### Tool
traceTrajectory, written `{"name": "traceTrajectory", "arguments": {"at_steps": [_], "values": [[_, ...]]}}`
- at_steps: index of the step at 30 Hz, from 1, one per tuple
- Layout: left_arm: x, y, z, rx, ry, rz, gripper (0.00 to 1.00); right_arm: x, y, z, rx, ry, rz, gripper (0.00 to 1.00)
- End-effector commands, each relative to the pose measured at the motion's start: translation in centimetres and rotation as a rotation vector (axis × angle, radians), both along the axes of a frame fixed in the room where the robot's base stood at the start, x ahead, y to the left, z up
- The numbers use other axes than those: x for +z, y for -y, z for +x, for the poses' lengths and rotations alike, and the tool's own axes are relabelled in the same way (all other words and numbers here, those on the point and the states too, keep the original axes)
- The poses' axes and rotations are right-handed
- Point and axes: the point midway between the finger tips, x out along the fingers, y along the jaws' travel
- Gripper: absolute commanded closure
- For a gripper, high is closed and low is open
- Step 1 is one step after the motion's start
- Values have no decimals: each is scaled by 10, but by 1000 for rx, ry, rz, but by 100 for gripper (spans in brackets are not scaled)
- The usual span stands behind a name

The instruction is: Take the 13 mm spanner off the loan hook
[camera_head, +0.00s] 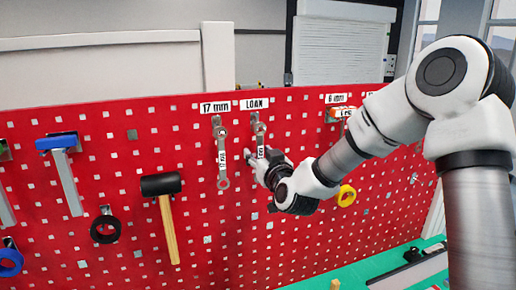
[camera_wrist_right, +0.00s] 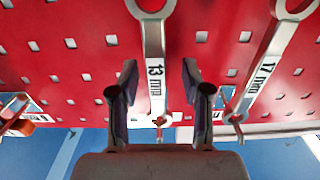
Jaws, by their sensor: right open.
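The 13 mm spanner (camera_wrist_right: 154,45) is silver with a white "13 mm" label. It hangs on the red pegboard under the LOAN sign (camera_head: 254,104); in the head view its upper part (camera_head: 260,130) shows and the rest is partly hidden by my right gripper (camera_head: 256,160). In the right wrist view my right gripper (camera_wrist_right: 158,82) is open, with one finger on each side of the spanner's shaft. Gaps show between the fingers and the shaft, and nothing is gripped. My left gripper is not in view.
A 17 mm spanner (camera_head: 222,155) hangs close by on the left in the head view, and also shows in the right wrist view (camera_wrist_right: 265,68). A black mallet (camera_head: 161,185) hangs further left. A yellow ring (camera_head: 346,195) is on the right. A green worktop (camera_head: 375,266) lies below.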

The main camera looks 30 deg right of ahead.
Motion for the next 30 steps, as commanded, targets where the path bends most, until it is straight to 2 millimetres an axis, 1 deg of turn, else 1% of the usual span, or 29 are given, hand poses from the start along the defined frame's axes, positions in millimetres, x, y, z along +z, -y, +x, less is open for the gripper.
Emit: {"name": "traceTrajectory", "arguments": {"at_steps": [1,3,8,9,11,12,24,30], "values": [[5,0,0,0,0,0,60,2,1,5,0,-2,0,52],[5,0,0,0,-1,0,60,-1,2,8,0,-2,1,52],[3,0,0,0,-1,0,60,-2,2,8,1,-1,1,52],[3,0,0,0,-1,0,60,-2,2,8,1,-1,1,66],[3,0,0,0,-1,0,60,-2,2,7,1,-1,1,88],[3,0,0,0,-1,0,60,-2,2,8,1,-1,1,100],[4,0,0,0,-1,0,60,-1,2,8,1,-1,1,100],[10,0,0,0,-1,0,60,8,1,12,2,-1,0,100]]}}
